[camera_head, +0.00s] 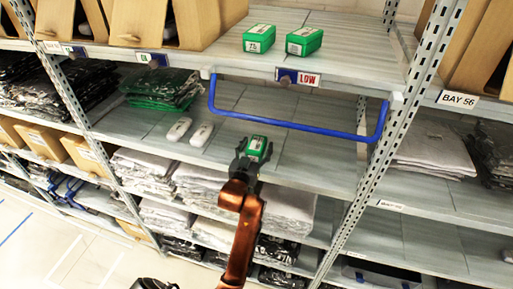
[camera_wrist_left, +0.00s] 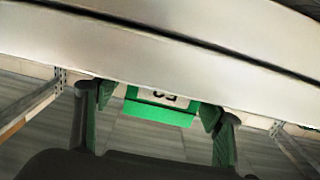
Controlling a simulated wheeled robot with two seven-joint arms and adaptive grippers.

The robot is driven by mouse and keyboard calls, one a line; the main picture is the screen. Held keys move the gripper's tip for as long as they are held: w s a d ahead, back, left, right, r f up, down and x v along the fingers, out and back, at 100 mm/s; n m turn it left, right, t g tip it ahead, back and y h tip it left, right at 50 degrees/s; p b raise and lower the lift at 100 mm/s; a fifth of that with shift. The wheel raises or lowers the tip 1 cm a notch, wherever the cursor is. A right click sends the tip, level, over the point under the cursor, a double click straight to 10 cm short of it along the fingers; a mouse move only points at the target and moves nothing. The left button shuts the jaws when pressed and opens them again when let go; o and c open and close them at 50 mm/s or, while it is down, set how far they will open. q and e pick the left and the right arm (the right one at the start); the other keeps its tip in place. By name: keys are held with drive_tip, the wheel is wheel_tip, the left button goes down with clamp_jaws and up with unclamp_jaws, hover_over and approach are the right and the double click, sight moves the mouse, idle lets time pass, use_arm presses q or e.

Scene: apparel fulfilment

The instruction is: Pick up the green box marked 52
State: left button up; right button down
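A small green box with a white label (camera_head: 257,143) is on the middle shelf, near its front edge. In the left wrist view the green box (camera_wrist_left: 160,110) shows its label upside down, seemingly 52, partly cut off by a pale beam. My left gripper (camera_head: 252,154) is at the box, its fingers on either side. In the left wrist view the fingers (camera_wrist_left: 157,118) are spread, with a narrow gap showing beside the box. Two more green boxes, one at left (camera_head: 259,38) and one at right (camera_head: 304,41), stand on the shelf above; their labels are too small to read surely.
A blue rail (camera_head: 295,125) hangs below the upper shelf, by the LOW sign (camera_head: 298,78). Two white rounded items (camera_head: 190,132) and dark green packed garments (camera_head: 163,88) lie left on the middle shelf. A metal upright (camera_head: 394,130) stands at right. Bare shelf lies right of the gripper.

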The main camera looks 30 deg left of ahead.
use_arm(q)
drive_tip(key=c, duration=1.3)
